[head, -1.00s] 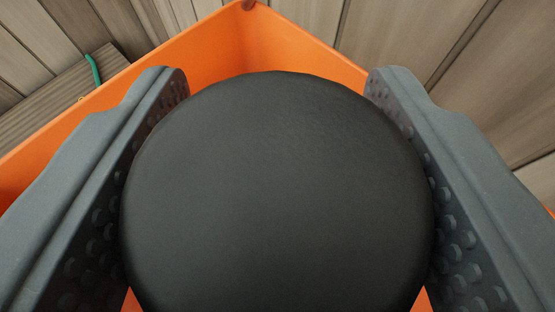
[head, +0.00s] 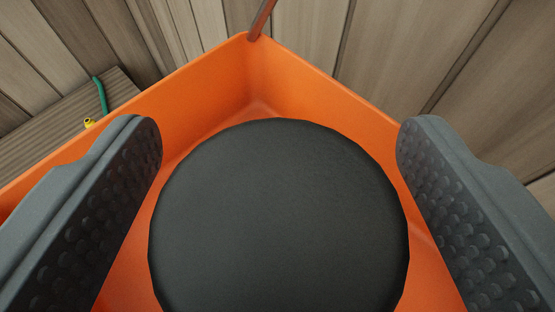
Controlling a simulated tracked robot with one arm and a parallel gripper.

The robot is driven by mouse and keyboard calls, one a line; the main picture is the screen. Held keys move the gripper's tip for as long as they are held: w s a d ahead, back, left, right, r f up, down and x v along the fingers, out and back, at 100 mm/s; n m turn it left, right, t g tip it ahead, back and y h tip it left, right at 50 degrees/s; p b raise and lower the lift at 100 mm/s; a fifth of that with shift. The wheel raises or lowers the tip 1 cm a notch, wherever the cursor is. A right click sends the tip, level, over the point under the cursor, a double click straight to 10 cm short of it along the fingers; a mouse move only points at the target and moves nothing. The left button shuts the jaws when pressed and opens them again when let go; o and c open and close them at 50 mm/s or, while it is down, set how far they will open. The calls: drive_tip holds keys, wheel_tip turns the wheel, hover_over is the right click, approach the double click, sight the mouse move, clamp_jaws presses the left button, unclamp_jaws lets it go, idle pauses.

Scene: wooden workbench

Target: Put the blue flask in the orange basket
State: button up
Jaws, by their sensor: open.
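The orange basket (head: 190,104) fills the middle of the head view, with its far corner at the top centre. A round, flat black top (head: 280,215) shows inside the basket's walls, between my fingers. It looks like the cap of the flask; no blue shows, and the body below is hidden. My gripper (head: 279,145) is open, with one grey studded finger on each side of the black top. A gap shows between each finger and the black top, with orange basket visible in it.
A brown rod-like thing (head: 262,18) stands at the basket's far corner. A green hose-like thing with a yellow end (head: 89,123) lies on the wooden slats (head: 60,120) at the left. Wooden planks surround the basket at the back and right.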

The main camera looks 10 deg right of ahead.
drive_tip(key=b+v, duration=0.1)
drive_tip(key=v, duration=1)
drive_tip(key=shift+s+b, duration=0.15)
drive_tip(key=shift+b, duration=0.15)
drive_tip(key=s+d+r+n+t+y, duration=0.1)
drive_tip(key=s+r+t+y, duration=0.1)
drive_tip(key=s+r, duration=1.2)
drive_tip(key=shift+s+d+r+n, duration=0.3)
drive_tip(key=shift+n, duration=0.1)
drive_tip(key=shift+d, duration=0.1)
